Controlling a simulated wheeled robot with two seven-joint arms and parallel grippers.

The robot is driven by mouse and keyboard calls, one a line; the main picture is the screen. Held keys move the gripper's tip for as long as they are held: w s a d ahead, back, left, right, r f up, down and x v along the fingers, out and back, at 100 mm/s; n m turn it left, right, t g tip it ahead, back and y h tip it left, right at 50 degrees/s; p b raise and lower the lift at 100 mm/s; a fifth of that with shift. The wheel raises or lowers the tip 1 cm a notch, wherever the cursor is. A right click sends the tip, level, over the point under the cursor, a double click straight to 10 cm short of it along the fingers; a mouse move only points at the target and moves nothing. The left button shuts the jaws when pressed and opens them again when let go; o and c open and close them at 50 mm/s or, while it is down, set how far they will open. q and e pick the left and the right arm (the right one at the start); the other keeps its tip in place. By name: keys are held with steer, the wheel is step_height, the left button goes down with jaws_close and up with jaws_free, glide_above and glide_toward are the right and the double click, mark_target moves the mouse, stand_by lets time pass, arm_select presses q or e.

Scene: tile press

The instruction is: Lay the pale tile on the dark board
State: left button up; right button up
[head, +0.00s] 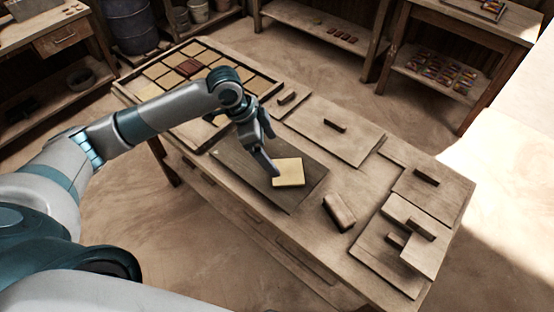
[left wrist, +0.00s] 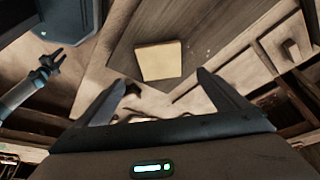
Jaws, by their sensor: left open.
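My left gripper (head: 271,165) is just above the tile's left edge in the head view. In the left wrist view its fingers (left wrist: 162,82) are spread, with nothing between them. There the tile (left wrist: 158,60) shows just past the fingertips, on the dark board (left wrist: 190,20). Another gripper of mine, the right (left wrist: 52,58), shows small at the left of the wrist view; its jaw state is unclear. It is not in the head view.
A framed tray (head: 119,88) of cream tiles with one reddish-brown tile stands at the table's far left. Several wooden boards with handles (head: 335,125) lie on the table (head: 310,240). A small brown block (head: 339,211) lies right of the dark board.

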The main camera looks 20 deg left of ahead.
arm_select(q)
steer(key=shift+v, duration=1.3)
